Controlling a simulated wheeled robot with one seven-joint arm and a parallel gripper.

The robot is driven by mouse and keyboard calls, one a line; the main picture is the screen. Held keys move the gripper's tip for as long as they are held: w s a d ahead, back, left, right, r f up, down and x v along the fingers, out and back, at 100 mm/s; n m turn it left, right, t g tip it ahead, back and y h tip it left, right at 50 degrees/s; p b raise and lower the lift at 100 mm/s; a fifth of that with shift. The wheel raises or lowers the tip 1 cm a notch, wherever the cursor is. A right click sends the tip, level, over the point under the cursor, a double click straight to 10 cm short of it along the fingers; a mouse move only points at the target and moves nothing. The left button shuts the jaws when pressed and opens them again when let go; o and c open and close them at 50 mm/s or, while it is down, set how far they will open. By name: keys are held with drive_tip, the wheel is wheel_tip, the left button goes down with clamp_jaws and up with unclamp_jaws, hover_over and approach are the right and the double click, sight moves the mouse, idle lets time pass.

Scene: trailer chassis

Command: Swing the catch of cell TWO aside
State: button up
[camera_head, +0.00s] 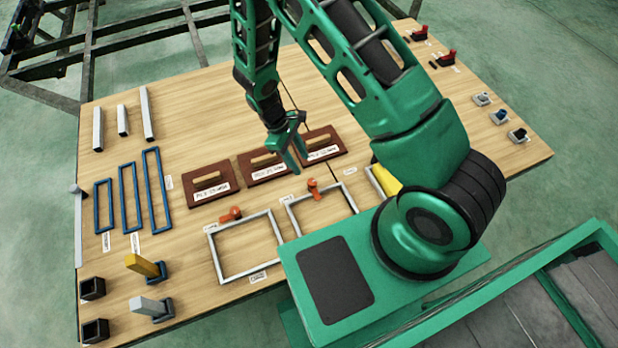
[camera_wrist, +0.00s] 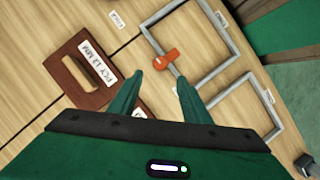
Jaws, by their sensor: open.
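Two grey rectangular frames lie side by side, a left one (camera_head: 222,262) and a right one (camera_head: 349,197), each with an orange catch at its far edge. The left catch (camera_head: 230,215) and right catch (camera_head: 312,188) show in the head view; the cell labels are too small to read. My gripper (camera_head: 301,164) is open and empty, pointing down above the boards' near edge, just beyond the right catch. In the wrist view, one orange catch (camera_wrist: 166,60) lies on a frame's edge (camera_wrist: 201,80), just ahead of and between my open fingertips (camera_wrist: 160,78), apart from them.
Brown boards with wooden handles (camera_head: 210,185) lie beyond the frames. Blue frames (camera_head: 129,197) and grey bars (camera_head: 122,120) are at left. A yellow block (camera_head: 146,266) stands in a holder at front left.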

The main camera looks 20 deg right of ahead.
sight(312, 181)
drive_tip(key=x, duration=1)
drive_tip(key=shift+d+f, duration=0.1)
drive_tip(key=c, duration=1)
